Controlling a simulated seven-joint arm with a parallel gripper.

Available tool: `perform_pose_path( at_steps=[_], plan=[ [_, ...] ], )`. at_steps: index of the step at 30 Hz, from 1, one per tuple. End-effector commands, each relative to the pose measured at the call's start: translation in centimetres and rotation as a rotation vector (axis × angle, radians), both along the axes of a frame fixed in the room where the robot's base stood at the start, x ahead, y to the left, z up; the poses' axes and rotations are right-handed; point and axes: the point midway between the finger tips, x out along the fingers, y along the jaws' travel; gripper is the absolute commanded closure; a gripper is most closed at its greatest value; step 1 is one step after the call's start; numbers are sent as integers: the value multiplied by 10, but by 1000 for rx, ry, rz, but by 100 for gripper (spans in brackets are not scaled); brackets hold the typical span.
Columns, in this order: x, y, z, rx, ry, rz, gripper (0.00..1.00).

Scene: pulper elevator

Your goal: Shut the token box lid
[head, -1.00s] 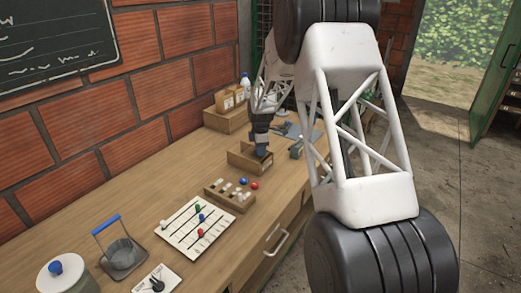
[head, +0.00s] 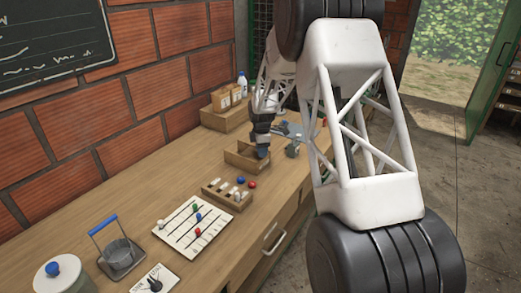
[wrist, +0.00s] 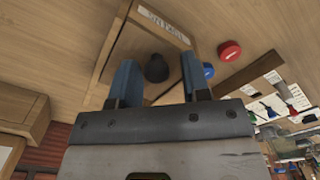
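The token box (head: 236,160) is a small wooden box on the workbench. It appears open-topped in the head view, with my gripper (head: 263,152) at its right part, hiding some of it. In the wrist view the box's light wooden edge (wrist: 112,45) and a white label (wrist: 164,25) show. A dark round knob (wrist: 157,68) shows between the two blue fingers of my gripper (wrist: 155,80). The fingers are apart, with a gap on both sides of the knob. I cannot make out clearly which part is the lid.
A blue token (head: 241,180) and a red token (head: 252,184) lie in front of the box. A wooden crate with cartons (head: 222,120) stands behind. Grey metal parts (head: 292,150) lie to the right.

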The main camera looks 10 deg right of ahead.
Motion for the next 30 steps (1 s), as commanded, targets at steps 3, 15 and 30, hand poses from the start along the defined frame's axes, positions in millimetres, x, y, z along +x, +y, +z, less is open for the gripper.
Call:
perform_pose_path(
  at_steps=[3,15,30],
  plan=[
    [1,1,0,0,-1,1,48],
    [2,1,7,0,-4,1,48],
    [1,1,63,0,-3,1,48]
  ],
)
